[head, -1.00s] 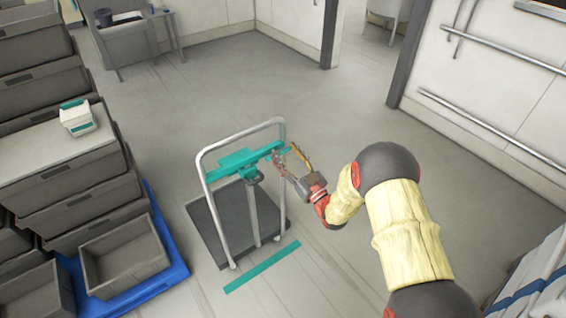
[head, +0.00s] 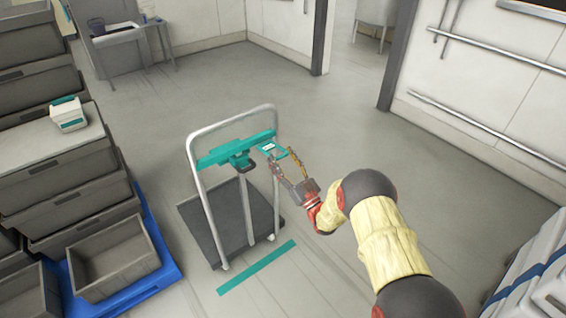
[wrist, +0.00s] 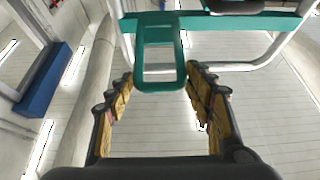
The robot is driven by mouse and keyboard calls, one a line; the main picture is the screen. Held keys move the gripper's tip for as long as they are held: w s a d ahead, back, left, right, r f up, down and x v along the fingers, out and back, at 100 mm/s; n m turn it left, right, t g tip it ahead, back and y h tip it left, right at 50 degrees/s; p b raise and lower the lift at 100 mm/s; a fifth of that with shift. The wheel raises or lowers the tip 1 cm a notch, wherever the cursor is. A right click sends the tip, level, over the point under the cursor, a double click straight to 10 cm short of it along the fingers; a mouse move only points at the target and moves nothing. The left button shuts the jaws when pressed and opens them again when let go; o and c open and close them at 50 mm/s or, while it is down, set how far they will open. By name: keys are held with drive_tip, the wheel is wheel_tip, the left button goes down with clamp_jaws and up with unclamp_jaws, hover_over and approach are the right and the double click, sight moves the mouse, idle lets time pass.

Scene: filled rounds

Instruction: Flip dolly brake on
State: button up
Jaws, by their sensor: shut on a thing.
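The dolly (head: 192,160) has a light grey hoop handle and a dark flat deck, and stands on the floor at centre left. A teal crossbar (head: 222,154) spans the hoop. A teal loop-shaped lever (head: 271,147), apparently the brake, sticks out from the crossbar's right part; it also shows in the wrist view (wrist: 158,85). My gripper (head: 282,160) is at this lever, its fingers on either side of the loop's end. It is shut on the lever, though finger contact is hard to make out.
A teal floor stripe (head: 257,267) lies in front of the dolly. Grey crates (head: 112,260) on a blue pallet (head: 165,275) stand at left. Stacked light bins (head: 540,290) are at the lower right. Wall rails (head: 490,130) run at right. The floor behind the dolly is clear.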

drive_tip(key=shift+s+f, duration=0.2)
drive_tip(key=shift+f, duration=0.85)
drive_tip(key=o, duration=1.3)
drive_tip(key=shift+o, duration=0.7)
drive_tip(key=shift+w, duration=0.15)
drive_tip(key=shift+o, duration=1.3)
drive_tip(key=shift+r, duration=0.4)
drive_tip(key=v, duration=1.2)
